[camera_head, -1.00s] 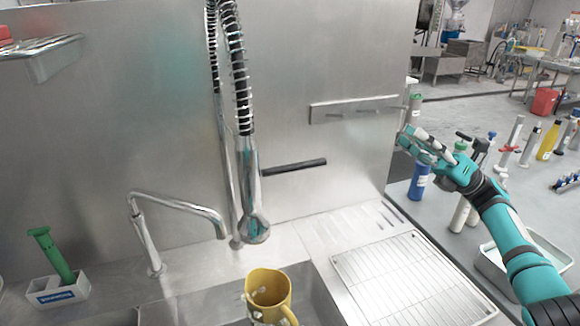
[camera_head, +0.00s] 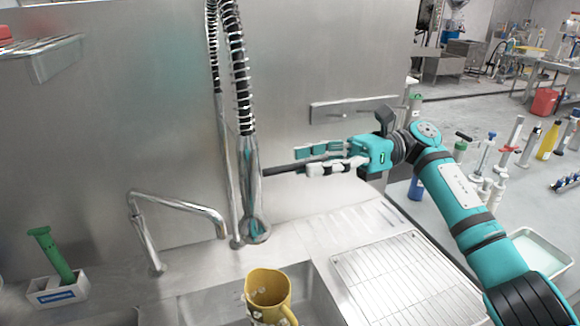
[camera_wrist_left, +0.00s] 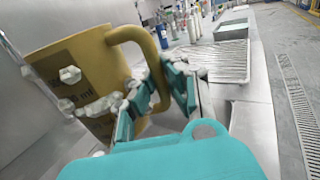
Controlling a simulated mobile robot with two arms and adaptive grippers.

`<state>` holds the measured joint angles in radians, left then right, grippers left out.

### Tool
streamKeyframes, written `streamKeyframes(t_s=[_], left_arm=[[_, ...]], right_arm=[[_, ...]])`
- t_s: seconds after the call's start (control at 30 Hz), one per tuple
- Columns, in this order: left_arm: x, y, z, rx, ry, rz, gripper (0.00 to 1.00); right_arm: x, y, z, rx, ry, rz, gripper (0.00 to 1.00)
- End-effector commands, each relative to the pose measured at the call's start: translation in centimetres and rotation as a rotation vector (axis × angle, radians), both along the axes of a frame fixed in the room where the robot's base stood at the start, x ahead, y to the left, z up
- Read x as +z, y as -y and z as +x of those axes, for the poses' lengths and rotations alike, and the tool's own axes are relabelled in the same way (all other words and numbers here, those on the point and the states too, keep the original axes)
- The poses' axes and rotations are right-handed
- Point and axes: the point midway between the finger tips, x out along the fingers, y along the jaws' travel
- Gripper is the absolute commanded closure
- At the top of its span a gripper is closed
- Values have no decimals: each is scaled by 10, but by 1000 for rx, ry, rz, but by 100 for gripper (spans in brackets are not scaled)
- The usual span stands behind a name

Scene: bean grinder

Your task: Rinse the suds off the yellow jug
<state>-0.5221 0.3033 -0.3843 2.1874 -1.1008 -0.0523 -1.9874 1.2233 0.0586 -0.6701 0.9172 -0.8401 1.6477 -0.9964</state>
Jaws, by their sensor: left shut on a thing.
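The yellow jug (camera_head: 268,288) is at the bottom of the head view, over the sink basin, with white suds on its side. In the left wrist view the jug (camera_wrist_left: 95,65) shows dark markings and white suds clumps. My left gripper (camera_wrist_left: 155,92) is shut on the jug's handle there; it is not seen in the head view. My right gripper (camera_head: 308,160) is open, its fingers pointing left, at the right end of the black lever (camera_head: 282,171). The lever's end is partly hidden by the fingers; contact cannot be told. The spray head (camera_head: 254,228) hangs left of the lever.
A bent faucet (camera_head: 180,203) stands left of the spray hose. A white caddy (camera_head: 57,288) with a green-handled tool is at the left. A wire drainboard (camera_head: 400,280) lies right of the sink basin (camera_head: 315,290). A wall strip (camera_head: 350,109) is above the right gripper.

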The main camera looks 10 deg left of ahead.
Motion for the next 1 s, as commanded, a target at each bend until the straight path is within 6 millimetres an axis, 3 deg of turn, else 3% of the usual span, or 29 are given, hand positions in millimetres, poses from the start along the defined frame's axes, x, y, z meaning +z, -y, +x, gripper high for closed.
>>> streamKeyframes(t_s=[0.23, 0.63, 0.9, 1.0], left_arm=[[0, 0, 0, 0, 1, 0, 100], [0, 0, 0, 0, 1, 0, 100], [0, 0, 0, 0, 1, 0, 100], [0, 0, 0, 0, 1, 0, 100]], right_arm=[[0, -29, -20, 1, -1, 0, 65], [0, -36, -24, 0, -1, 0, 65], [0, -36, -24, -1, -1, 0, 99], [0, -36, -24, -1, -1, 0, 100]])
